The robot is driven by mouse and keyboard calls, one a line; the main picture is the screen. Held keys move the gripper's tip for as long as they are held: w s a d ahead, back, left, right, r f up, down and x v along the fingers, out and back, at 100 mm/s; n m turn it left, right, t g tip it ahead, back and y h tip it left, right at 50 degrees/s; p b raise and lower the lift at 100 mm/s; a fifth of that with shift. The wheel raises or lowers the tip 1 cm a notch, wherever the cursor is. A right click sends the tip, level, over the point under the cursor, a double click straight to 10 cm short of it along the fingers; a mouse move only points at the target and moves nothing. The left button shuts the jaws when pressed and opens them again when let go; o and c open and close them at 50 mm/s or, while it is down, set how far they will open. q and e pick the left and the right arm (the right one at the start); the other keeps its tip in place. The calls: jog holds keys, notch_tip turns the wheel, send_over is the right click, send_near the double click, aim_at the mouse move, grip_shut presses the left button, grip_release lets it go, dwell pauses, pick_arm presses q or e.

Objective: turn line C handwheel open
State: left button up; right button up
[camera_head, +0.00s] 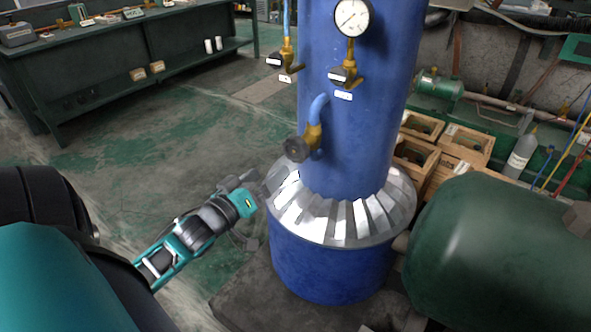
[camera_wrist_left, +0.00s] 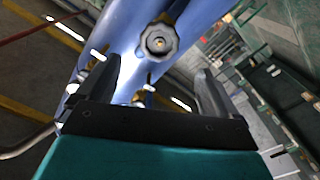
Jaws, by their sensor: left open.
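A dark round handwheel (camera_head: 297,149) sits on a brass valve on the front of the tall blue column (camera_head: 352,120), joined to a blue hose. In the left wrist view the handwheel (camera_wrist_left: 159,40) appears beyond and between my fingers, apart from them. My left gripper (camera_head: 252,178) is below and left of the handwheel, beside the column's silver collar. In the left wrist view its two dark fingers (camera_wrist_left: 158,88) stand wide apart with nothing between them. Two more brass valves with white labels sit higher on the column. The label wording is too small to read. My right gripper is not in view.
A large green tank (camera_head: 500,265) stands at the right of the column. A pressure gauge (camera_head: 351,17) is at the top. A green workbench (camera_head: 120,60) stands back left. The floor between is open.

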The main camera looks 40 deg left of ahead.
aim_at(294, 153)
pick_arm(q)
jog(key=shift+w+a+b, duration=0.15)
jog(key=shift+w+b, duration=0.4)
jog(key=shift+w, duration=0.2)
jog(key=w+b, duration=0.1)
jog(key=w, duration=0.1)
jog(key=w+b, duration=0.2)
jog(key=w, duration=0.1)
jog(key=w+b, duration=0.1)
jog(key=w, duration=0.2)
jog(key=shift+a+b, duration=0.4)
jog(key=shift+c, duration=0.6)
jog(key=shift+s, duration=0.1)
jog(key=shift+c, duration=1.4)
jog(key=c, duration=0.6)
jog(key=shift+c, duration=0.3)
jog(key=shift+r+n+p, duration=0.15)
jog(key=shift+n+p, duration=0.35)
jog(key=shift+p, duration=0.1)
jog(key=shift+n+p, duration=1.55)
jog(key=shift+n, duration=0.25)
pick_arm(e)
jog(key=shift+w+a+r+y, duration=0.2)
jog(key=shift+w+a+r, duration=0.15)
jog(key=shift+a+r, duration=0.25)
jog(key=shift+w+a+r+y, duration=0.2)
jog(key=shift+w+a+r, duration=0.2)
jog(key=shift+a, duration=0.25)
pick_arm(q)
jog(key=shift+d, duration=0.1)
